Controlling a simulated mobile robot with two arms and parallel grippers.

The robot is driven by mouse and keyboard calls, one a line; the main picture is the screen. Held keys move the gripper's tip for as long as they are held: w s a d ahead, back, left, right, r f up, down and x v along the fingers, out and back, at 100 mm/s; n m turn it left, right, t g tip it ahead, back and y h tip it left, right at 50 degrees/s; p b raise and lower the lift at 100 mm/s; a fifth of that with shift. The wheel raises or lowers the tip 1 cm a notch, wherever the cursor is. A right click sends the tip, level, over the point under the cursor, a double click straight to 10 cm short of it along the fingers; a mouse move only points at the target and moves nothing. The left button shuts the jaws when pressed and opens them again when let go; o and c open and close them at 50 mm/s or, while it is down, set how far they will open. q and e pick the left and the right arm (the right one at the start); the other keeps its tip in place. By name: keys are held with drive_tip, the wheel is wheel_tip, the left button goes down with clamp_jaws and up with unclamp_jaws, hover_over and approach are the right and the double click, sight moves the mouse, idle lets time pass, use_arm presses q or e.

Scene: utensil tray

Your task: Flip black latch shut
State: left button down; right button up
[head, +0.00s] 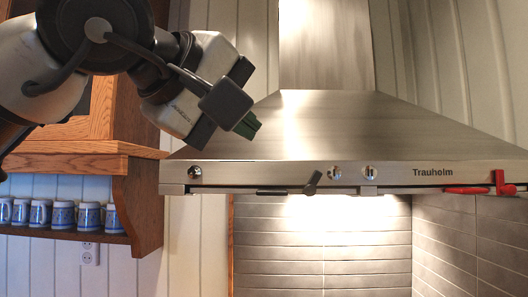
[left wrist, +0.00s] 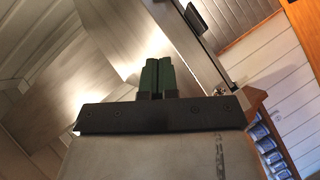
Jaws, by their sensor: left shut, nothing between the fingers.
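The black latch (head: 313,183) sits on the lower front edge of the range hood, left of its middle. Its short lever stands up at a tilt, with a thin dark bar (head: 272,192) lying along the edge to its left. My left gripper (head: 249,125) is up and to the left of the latch, in front of the hood, apart from it. Its green fingers are together and empty; they also show in the left wrist view (left wrist: 157,77). A dark piece (left wrist: 195,18) shows on the hood edge in the left wrist view; I cannot tell if it is the latch. My right gripper is not in view.
The steel hood (head: 395,130) has round knobs along its front band. A red latch (head: 499,183) is at its right end. A wooden cabinet shelf (head: 145,205) with several blue-and-white mugs is at the left. The space below the hood is clear.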

use_arm(q)
drive_tip(key=s, duration=0.1)
drive_tip(key=s+a+r, duration=0.1)
drive_tip(key=s+r, duration=0.1)
drive_tip(key=s, duration=0.1)
drive_tip(key=shift+a, duration=0.25)
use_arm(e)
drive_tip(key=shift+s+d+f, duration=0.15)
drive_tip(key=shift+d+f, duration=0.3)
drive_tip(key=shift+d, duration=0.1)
use_arm(q)
drive_tip(key=shift+d, duration=0.1)
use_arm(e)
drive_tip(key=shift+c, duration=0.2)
